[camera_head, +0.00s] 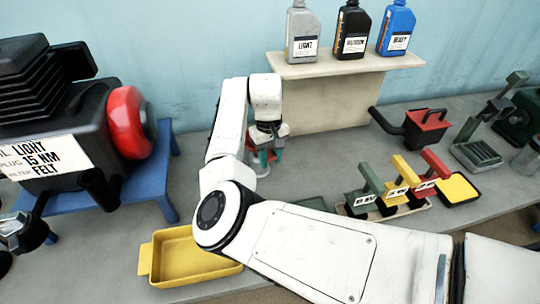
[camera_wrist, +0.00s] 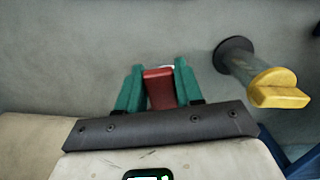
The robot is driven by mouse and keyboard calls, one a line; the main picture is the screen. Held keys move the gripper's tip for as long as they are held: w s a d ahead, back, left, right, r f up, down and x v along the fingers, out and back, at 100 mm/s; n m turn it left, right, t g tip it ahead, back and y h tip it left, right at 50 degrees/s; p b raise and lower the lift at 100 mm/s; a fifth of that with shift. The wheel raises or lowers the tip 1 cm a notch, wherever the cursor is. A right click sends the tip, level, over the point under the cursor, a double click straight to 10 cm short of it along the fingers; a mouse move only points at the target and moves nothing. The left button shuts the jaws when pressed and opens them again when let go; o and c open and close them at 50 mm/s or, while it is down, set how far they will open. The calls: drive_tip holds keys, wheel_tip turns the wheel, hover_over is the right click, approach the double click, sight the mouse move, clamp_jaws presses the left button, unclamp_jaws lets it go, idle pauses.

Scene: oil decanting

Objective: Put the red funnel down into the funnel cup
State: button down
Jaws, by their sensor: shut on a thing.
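My gripper (camera_head: 263,156) has teal fingers and points down toward the table behind my arm's elbow. In the wrist view my gripper (camera_wrist: 159,88) is shut on a red block-like part (camera_wrist: 159,88), which I take to be the red funnel's grip. The rest of the funnel is hidden behind the fingers and the grip. A small pale round shape (camera_head: 260,169) shows just under the fingers in the head view. I cannot tell whether it is the funnel cup, or whether the funnel touches it.
A yellow-topped post (camera_wrist: 272,84) stands right of my fingers in the wrist view. A yellow tray (camera_head: 160,258) lies at front left. A black engine with a red round part (camera_head: 127,122) sits on a blue stand. Bottles (camera_head: 352,30) stand on a raised shelf. Labelled handles (camera_head: 399,178) stand right.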

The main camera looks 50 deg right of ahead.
drive_tip(key=shift+f, duration=0.7)
drive_tip(key=c, duration=0.7)
unclamp_jaws()
drive_tip(key=shift+o, duration=0.2)
drive_tip(key=shift+r, duration=0.1)
drive_tip(key=r, duration=0.3)
drive_tip(key=r+b, duration=0.1)
drive_tip(key=r, duration=0.6)
drive_tip(key=shift+w+d+r+b, duration=0.15)
drive_tip(key=shift+w+r+b, duration=0.1)
drive_tip(key=shift+w+b, duration=0.15)
